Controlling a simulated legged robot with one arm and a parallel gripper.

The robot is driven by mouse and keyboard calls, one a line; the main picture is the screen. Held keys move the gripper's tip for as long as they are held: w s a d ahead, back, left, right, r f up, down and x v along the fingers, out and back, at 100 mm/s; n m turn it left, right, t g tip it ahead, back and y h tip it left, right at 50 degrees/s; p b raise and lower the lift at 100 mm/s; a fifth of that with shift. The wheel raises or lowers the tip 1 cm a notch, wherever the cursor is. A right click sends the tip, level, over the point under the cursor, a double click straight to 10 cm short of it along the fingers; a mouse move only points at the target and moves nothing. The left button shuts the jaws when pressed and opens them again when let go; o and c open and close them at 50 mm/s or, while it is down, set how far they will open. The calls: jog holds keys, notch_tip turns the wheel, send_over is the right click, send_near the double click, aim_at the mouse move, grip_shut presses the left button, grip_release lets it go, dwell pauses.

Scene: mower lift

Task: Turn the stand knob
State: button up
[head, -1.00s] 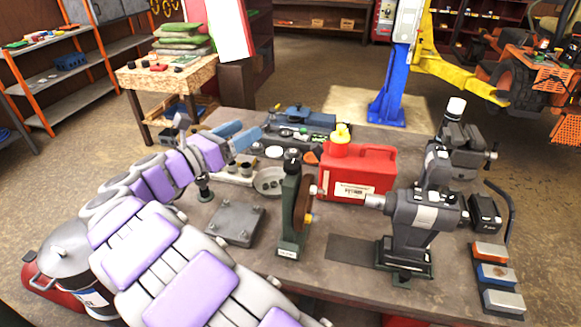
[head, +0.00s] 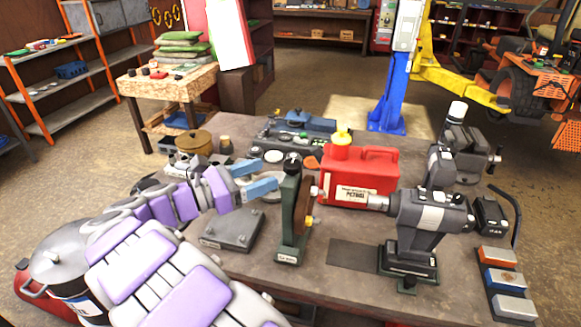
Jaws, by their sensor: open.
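A dark green upright stand (head: 291,225) stands on the workbench near its middle, with a black knob (head: 292,160) on top. A brown wheel-like disc (head: 304,205) sits on its right side. My gripper (head: 269,173), with two blue fingers, is open and empty just left of the stand's top. The fingers point right toward the knob. The lower finger looks very close to the stand's upper part; I cannot tell whether they touch. Which part the task calls the stand knob is not marked.
A red petrol can (head: 362,178) stands behind the stand. A grey drill-like machine (head: 425,225) is to the right, its nose toward the stand. A grey plate (head: 232,228) lies left, below my arm. Three sharpening blocks (head: 498,277) lie at the right edge.

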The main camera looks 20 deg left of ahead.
aim_at(292, 162)
jog(key=b+x, duration=0.1)
jog(key=x, duration=0.7)
jog(key=shift+w+d+f, duration=0.1)
jog(key=shift+w+d, duration=0.1)
jog(key=shift+w, duration=0.05)
jog(key=shift+c, duration=0.2)
jog(key=c, duration=0.9)
